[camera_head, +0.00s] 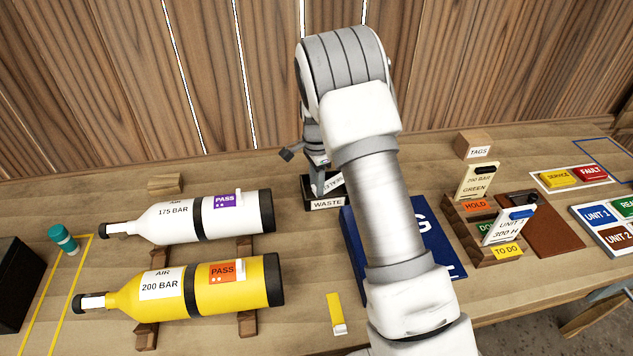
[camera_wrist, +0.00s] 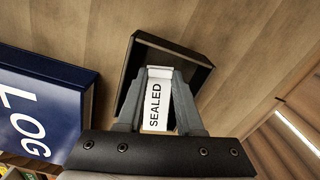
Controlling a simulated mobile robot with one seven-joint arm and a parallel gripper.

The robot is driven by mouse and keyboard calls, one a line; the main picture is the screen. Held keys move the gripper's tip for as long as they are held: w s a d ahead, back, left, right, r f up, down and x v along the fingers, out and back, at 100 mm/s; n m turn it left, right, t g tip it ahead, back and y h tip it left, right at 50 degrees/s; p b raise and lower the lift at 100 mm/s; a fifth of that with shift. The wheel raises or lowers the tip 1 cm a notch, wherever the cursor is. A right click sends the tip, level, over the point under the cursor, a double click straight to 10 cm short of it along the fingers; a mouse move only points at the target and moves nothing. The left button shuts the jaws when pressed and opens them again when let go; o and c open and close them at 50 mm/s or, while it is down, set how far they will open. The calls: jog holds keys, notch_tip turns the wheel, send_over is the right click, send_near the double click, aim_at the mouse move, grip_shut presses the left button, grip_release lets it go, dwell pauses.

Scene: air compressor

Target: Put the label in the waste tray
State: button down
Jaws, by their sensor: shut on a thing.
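The label (camera_wrist: 156,104) is a white strip reading "SEALED". My gripper (camera_wrist: 160,80) is shut on it, with one finger along each side. In the wrist view the label's far end lies over the inside of the black waste tray (camera_wrist: 203,70). In the head view the label (camera_head: 332,185) shows tilted at the mouth of the waste tray (camera_head: 327,204), which has a "WASTE" sign on its front. My gripper (camera_head: 318,160) is just above the tray there, partly hidden by my arm. I cannot tell whether the label touches the tray.
A blue log book (camera_head: 354,250) lies right of the tray, partly behind my arm. A white cylinder (camera_head: 175,218) and a yellow cylinder (camera_head: 190,286) lie on cradles at left. A tag rack (camera_head: 468,232) stands at right. A yellow-and-white strip (camera_head: 336,313) lies in front.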

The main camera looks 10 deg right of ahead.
jog(key=shift+s+f, duration=0.2)
jog(key=shift+f, duration=0.05)
jog(key=shift+c, duration=2.4)
grip_release()
jog(key=shift+w, duration=0.1)
jog(key=shift+r, duration=0.1)
jog(key=shift+r, duration=0.1)
